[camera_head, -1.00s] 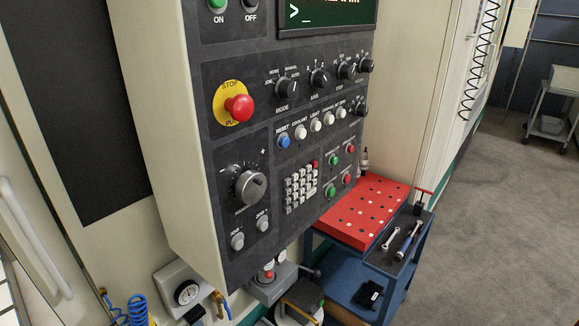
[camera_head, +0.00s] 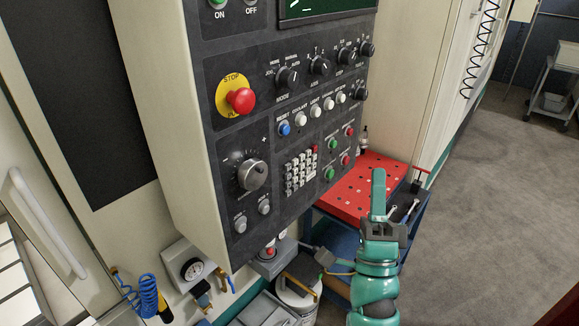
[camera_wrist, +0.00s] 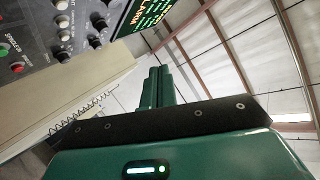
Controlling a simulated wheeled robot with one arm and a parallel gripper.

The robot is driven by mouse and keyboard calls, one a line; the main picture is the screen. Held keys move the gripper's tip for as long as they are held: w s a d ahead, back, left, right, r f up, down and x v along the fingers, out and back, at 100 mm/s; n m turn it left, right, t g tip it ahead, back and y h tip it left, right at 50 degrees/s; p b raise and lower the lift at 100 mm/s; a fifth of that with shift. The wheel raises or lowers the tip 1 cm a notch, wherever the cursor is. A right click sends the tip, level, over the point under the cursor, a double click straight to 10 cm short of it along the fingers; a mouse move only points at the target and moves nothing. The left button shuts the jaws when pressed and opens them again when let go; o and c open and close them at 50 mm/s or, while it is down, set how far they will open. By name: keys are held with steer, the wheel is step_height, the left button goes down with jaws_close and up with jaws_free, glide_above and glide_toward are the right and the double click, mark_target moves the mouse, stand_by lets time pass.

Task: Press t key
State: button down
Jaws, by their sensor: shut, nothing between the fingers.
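The keypad (camera_head: 300,172) is a small block of pale keys with one red key, low on the dark control panel (camera_head: 225,140). I cannot read the key letters, so I cannot tell which is the T key. My gripper (camera_head: 378,182) is green, shut and empty, pointing up in front of the red-topped cart, to the right of the keypad and apart from it. In the wrist view my gripper's shut fingers (camera_wrist: 157,85) point toward the ceiling. The panel shows at the upper left there, with the keypad out of view.
A red emergency stop button (camera_head: 241,100), a dial (camera_head: 252,174) and several knobs and buttons surround the keypad. The red perforated cart top (camera_head: 345,193) lies below the panel's right side. A gauge (camera_head: 192,269) and hoses are below. Open floor (camera_head: 480,210) lies to the right.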

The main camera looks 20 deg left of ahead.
mark_target(288, 167)
steer(key=w+a+f+m+g+y, duration=0.2)
steer(key=w+a+f+g+y, duration=0.1)
steer(key=w+a+f+g, duration=0.2)
step_height(288, 167, down, 4)
steer(key=shift+a+r+g, duration=0.2)
steer(key=shift+a+g, duration=0.8)
steer(key=shift+g, duration=0.2)
steer(key=shift+w, duration=0.1)
steer(key=w+a+p, duration=0.3)
steer(key=a, duration=0.5)
steer(key=shift+a, duration=0.3)
stand_by(1.0)
steer(key=shift+w+a+b, duration=0.15)
steer(key=shift+a+b, duration=0.1)
steer(key=shift+b, duration=0.1)
